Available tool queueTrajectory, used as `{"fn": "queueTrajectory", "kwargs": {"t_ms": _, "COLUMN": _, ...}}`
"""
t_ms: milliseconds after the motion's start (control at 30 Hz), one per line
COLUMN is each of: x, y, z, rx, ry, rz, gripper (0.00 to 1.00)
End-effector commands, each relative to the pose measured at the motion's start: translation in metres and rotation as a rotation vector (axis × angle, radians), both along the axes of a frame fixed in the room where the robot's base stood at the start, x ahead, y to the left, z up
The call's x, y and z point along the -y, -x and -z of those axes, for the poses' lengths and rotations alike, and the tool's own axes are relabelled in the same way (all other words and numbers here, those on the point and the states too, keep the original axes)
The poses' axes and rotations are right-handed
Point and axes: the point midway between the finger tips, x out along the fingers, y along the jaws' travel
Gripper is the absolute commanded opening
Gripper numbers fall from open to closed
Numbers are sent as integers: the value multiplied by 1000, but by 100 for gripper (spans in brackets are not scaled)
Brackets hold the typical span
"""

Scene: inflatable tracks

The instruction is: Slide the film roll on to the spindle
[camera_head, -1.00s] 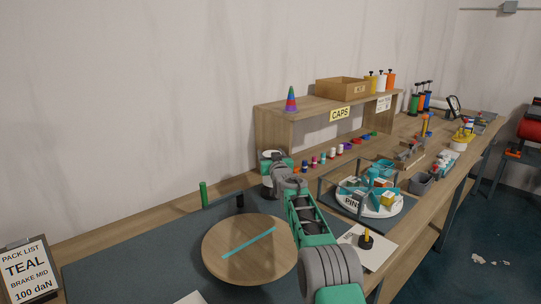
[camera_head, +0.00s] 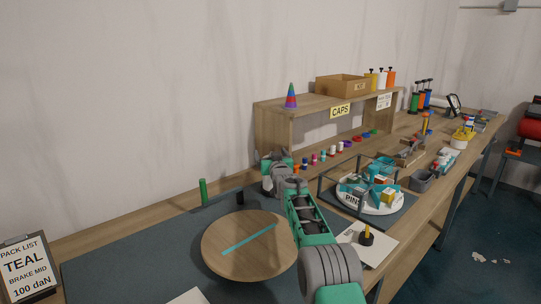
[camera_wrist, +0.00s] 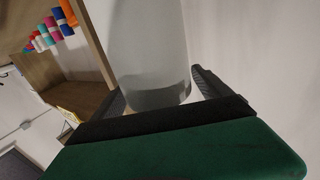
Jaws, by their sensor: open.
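My gripper (camera_head: 271,160) is at the left end of the wooden shelf, reaching toward the wall, its fingers apart. In the wrist view, a pale translucent cylinder (camera_wrist: 152,50), apparently the film roll, stands between the two spread fingers (camera_wrist: 160,95). Its rounded near end is close to the palm and its far end runs out of the picture. I cannot tell whether a finger touches it. In the head view the roll is not clear. A green upright post (camera_head: 203,191) and a short black post (camera_head: 240,198) stand behind the round board; I cannot tell whether either is the spindle.
A round wooden board (camera_head: 225,262) with a teal strip (camera_head: 250,239) lies on the dark mat. The CAPS shelf (camera_head: 340,111) stands beside my gripper. A round PINS tray (camera_head: 372,207) and a black-based yellow peg (camera_head: 366,236) are right of my arm.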

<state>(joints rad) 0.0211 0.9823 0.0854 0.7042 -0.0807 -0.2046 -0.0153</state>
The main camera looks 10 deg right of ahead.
Motion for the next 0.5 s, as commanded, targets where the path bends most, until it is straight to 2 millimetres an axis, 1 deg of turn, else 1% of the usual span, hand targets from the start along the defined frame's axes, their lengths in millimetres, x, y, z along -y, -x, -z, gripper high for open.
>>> {"fn": "queueTrajectory", "kwargs": {"t_ms": 100, "x": 0, "y": 0, "z": 1, "rx": -1, "ry": 0, "rz": 0, "gripper": 88}}
{"fn": "queueTrajectory", "kwargs": {"t_ms": 133, "x": 0, "y": 0, "z": 4, "rx": -6, "ry": 0, "rz": 0, "gripper": 88}}
{"fn": "queueTrajectory", "kwargs": {"t_ms": 267, "x": 0, "y": 2, "z": 3, "rx": -5, "ry": 0, "rz": 0, "gripper": 88}}
{"fn": "queueTrajectory", "kwargs": {"t_ms": 367, "x": 1, "y": 10, "z": 1, "rx": -2, "ry": 0, "rz": 0, "gripper": 88}}
{"fn": "queueTrajectory", "kwargs": {"t_ms": 500, "x": 2, "y": 29, "z": 2, "rx": -2, "ry": -1, "rz": 0, "gripper": 88}}
